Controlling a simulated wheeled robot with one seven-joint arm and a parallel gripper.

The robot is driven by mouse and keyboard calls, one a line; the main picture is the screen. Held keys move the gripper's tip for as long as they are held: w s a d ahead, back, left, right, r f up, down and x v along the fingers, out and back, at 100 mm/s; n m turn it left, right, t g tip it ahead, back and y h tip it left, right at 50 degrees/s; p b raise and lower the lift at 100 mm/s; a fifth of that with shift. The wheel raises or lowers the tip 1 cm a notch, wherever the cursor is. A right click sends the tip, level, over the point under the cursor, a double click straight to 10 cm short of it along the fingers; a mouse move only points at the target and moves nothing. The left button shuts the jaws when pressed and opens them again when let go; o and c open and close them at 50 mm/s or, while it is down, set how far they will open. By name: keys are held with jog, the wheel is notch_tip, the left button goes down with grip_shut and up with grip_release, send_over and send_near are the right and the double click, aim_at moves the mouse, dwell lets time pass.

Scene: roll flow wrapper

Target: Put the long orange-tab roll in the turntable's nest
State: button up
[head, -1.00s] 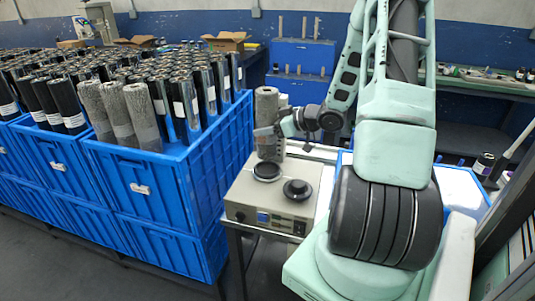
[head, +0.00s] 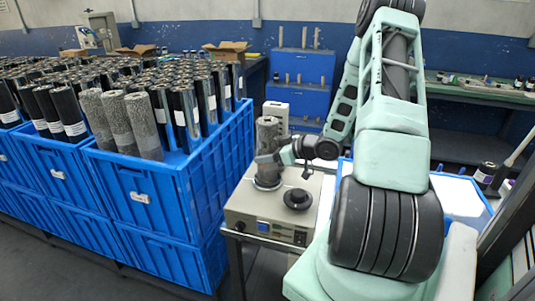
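A grey speckled roll (head: 267,132) stands upright on the left part of the beige turntable machine (head: 265,215). My gripper (head: 268,158) is around its lower half and looks shut on it. The roll's foot is where the round black nest was seen, and it now covers most of that nest. I cannot tell whether it is fully seated or slightly above. No orange tab can be made out on it. A black round piece with a knob (head: 297,198) sits on the machine to the right of the roll.
Blue crates (head: 190,180) full of upright black and grey rolls stand close on the left. A white box (head: 277,112) is behind the roll. Blue shelving (head: 302,72) is at the back. A bench (head: 480,93) with small items runs along the right.

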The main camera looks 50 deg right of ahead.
jog(key=o, duration=0.4)
jog(key=shift+r, duration=0.25)
jog(key=v, duration=1.2)
jog(key=shift+f, duration=0.15)
jog(key=shift+s, duration=0.1)
